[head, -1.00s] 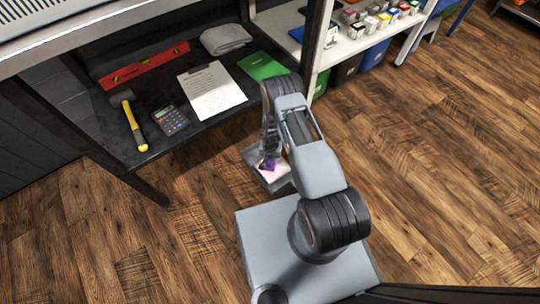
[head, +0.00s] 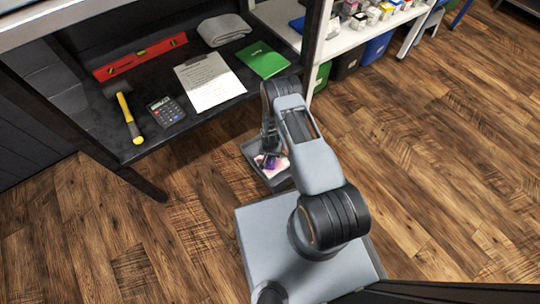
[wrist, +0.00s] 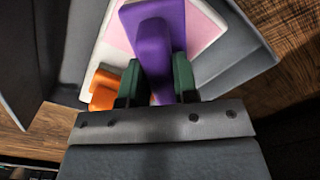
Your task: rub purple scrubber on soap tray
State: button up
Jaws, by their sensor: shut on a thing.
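My gripper (wrist: 158,84) is shut on the purple scrubber (wrist: 152,35), with a dark green fingertip on either side of its handle. In the head view the purple scrubber (head: 268,161) shows small below my arm, which hides part of it. Under it is a flat white and pink piece (wrist: 204,30), likely the soap tray; it also shows in the head view (head: 284,163). The scrubber overlaps this piece in the wrist view; I cannot tell for sure whether they touch. An orange object (wrist: 103,88) lies beside the scrubber, left of my gripper.
A grey tray with raised walls (wrist: 245,70) surrounds these things; it is low in front of my base. A dark shelf (head: 165,143) holds a hammer (head: 129,118), calculator (head: 166,112), paper (head: 210,83) and green book (head: 263,60). Wooden floor is open at right.

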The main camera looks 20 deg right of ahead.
jog(key=shift+f+b, duration=0.55)
jog(key=shift+b, duration=0.15)
dwell(2.0)
jog(key=shift+r+p, duration=2.4)
jog(key=shift+r, duration=1.15)
